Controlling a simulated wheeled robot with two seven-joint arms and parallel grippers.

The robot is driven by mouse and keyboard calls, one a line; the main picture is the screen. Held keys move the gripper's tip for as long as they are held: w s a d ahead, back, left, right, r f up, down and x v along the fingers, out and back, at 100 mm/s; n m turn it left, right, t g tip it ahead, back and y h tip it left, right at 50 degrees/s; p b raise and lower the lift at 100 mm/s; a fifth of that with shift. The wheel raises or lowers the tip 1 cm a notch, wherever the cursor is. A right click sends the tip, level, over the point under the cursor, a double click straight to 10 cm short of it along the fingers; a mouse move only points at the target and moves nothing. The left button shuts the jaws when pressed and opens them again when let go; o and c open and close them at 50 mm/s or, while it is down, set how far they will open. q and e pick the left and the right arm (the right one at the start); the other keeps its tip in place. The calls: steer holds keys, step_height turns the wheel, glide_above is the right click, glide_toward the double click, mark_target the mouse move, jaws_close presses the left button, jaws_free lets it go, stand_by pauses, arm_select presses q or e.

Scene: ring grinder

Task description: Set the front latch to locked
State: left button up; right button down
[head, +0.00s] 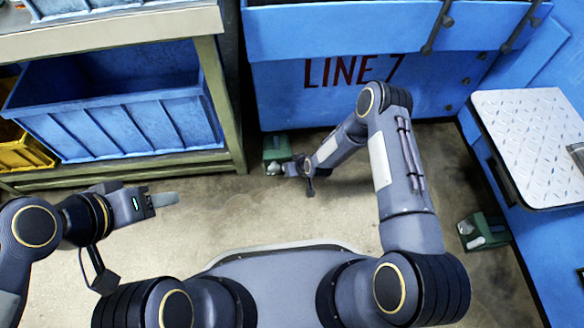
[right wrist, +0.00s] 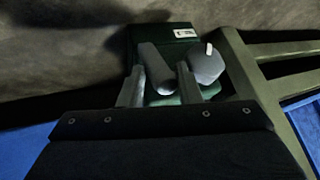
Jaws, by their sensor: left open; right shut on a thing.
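The front latch is a green block (head: 276,148) on the floor at the lower left corner of the blue machine. In the right wrist view the green housing (right wrist: 165,38) carries a grey bar-shaped handle (right wrist: 154,62) and a grey rounded knob (right wrist: 207,66). My right gripper (head: 290,168) reaches down to this latch. In the right wrist view its two fingers (right wrist: 160,88) stand on either side of the grey handle, shut on it. Part of the handle is hidden by the gripper body. My left gripper (head: 165,199) is open and empty over bare floor at the left.
A second green latch block (head: 484,231) with a grey part sits by the right-hand blue unit. A shelf frame (head: 232,110) with a blue crate (head: 118,125) stands close left of the front latch. The floor (head: 225,225) between my arms is clear.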

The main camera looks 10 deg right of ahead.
steer(key=c, duration=1.1)
jaws_free()
steer(key=shift+o, duration=0.2)
steer(key=shift+a, duration=0.15)
